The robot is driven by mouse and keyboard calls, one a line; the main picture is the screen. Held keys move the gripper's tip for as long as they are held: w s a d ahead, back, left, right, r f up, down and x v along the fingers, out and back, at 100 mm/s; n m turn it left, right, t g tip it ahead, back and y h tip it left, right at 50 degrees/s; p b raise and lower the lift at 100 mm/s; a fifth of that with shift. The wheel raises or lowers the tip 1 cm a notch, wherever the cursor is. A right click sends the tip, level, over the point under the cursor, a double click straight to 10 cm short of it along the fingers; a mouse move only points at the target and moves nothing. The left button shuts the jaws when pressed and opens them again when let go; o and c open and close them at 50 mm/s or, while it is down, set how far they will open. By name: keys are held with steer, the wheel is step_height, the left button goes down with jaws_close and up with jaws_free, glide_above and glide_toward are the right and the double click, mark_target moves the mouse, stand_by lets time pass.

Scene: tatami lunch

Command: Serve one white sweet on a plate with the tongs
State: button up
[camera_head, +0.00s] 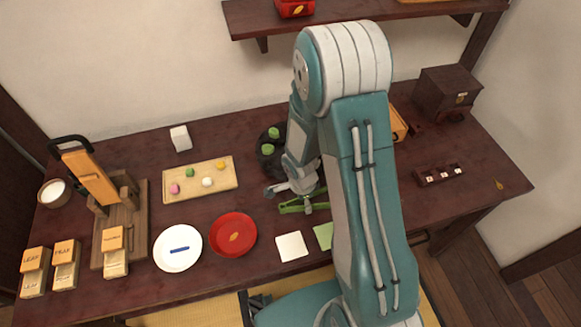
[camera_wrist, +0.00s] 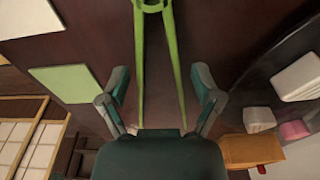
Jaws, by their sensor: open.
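Green tongs (camera_head: 300,206) lie on the dark table below my gripper (camera_head: 287,189). In the wrist view, the two arms of the tongs (camera_wrist: 139,65) run between the spread fingers of my gripper (camera_wrist: 160,85), which is open and holds nothing. Whether a finger touches the tongs I cannot tell. The white sweet (camera_head: 207,182) sits on a wooden board (camera_head: 220,167) left of my gripper, near pink, green and yellow sweets. A white plate (camera_head: 165,257) with a blue mark and a red plate (camera_head: 235,250) with a leaf mark stand in front of the board.
A dark round tray (camera_head: 263,160) with green items stands behind my gripper, partly hidden by my arm. A white square (camera_head: 291,246) and a green square (camera_head: 323,235) lie in front. A wooden press-like stand (camera_head: 125,200) and labelled boxes (camera_head: 66,262) occupy the left.

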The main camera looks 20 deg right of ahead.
stand_by(0.3)
step_height(320, 180, up, 12)
stand_by(0.7)
steer(key=w+a+r+m+t+y, duration=0.2)
steer(key=w+a+r+m+y, duration=0.1)
steer(key=w, duration=0.4)
steer(key=w+a+r+m+t+y, duration=0.2)
steer(key=w+a+r+m+y, duration=0.1)
steer(key=w+r, duration=0.3)
steer(key=shift+w+m+t+y, duration=0.3)
steer(key=shift+w+m+y, duration=0.3)
steer(key=shift+w, duration=0.65)
steer(key=shift+a+f, duration=0.1)
steer(key=shift+f, duration=0.05)
